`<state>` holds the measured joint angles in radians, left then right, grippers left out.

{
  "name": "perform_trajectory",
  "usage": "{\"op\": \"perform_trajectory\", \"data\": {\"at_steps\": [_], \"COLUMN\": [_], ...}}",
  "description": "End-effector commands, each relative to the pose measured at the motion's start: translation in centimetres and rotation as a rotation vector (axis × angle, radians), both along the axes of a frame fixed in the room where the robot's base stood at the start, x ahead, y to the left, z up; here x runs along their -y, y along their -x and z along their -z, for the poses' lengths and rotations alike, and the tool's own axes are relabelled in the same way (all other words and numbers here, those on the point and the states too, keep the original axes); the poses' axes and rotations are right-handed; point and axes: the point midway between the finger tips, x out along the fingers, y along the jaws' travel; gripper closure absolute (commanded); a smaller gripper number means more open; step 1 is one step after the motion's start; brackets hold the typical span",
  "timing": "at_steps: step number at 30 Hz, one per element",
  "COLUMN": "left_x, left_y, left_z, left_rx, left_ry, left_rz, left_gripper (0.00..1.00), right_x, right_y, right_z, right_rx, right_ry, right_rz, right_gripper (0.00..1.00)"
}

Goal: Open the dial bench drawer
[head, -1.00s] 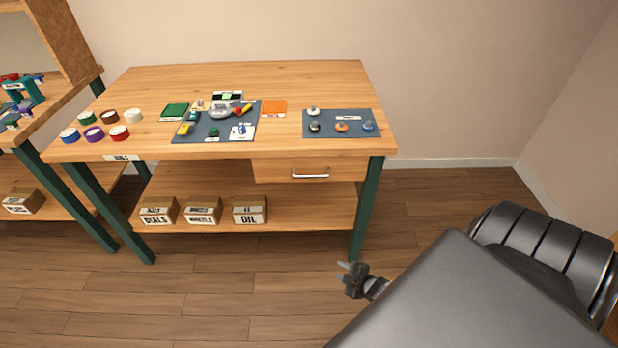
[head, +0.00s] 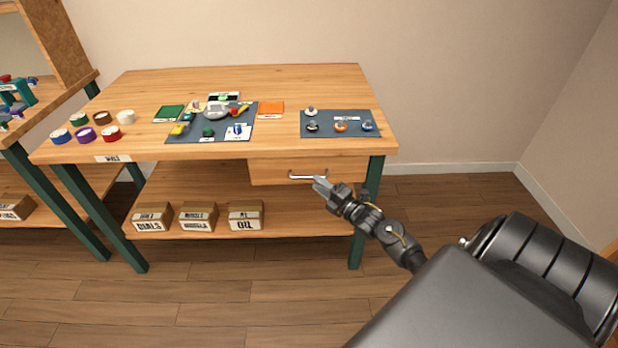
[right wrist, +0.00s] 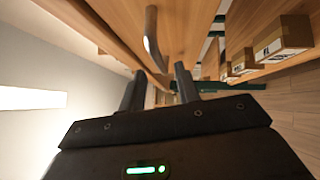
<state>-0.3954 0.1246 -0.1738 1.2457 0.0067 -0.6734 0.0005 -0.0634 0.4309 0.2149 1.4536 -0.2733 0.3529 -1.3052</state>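The dial bench drawer (head: 275,171) is a wooden front under the right part of the bench top, and it looks shut. Its silver bar handle (head: 307,175) also shows in the right wrist view (right wrist: 153,40), just beyond my fingertips. My right gripper (head: 319,184) is just in front of the handle's right part in the head view. In the right wrist view its two fingers (right wrist: 158,80) stand apart with nothing between them. Whether a finger touches the handle I cannot tell. My left gripper is not in view.
The bench top (head: 280,90) bears dark mats with small parts and several coloured rings. Labelled boxes (head: 198,216) stand on the lower shelf (head: 290,215). A green bench leg (head: 368,215) is close to my right gripper. The floor in front is clear.

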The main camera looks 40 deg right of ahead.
Motion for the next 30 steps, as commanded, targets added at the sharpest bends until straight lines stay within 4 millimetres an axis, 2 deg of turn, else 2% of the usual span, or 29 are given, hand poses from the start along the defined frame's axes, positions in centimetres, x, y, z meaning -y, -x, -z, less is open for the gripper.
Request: {"op": "perform_trajectory", "data": {"at_steps": [3, 9, 20, 28, 30], "left_x": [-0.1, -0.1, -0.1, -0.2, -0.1], "left_y": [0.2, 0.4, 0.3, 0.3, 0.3], "left_z": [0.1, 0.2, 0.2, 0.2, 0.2], "left_rx": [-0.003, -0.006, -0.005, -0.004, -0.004], "left_ry": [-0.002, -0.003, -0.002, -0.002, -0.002], "left_rz": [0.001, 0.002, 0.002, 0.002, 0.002], "left_gripper": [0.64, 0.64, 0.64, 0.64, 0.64], "right_x": [-0.3, -0.6, -0.7, -0.7, -0.7], "right_y": [-2.1, -4.2, -4.7, -4.7, -4.7], "right_z": [-0.3, -0.5, -0.5, -0.5, -0.5], "right_rx": [0.000, -0.002, -0.003, -0.003, -0.003], "right_ry": [-0.003, -0.003, -0.001, -0.002, -0.002], "right_rz": [0.001, 0.000, -0.001, 0.000, 0.000], "right_gripper": [0.68, 0.68, 0.68, 1.00, 1.00]}}
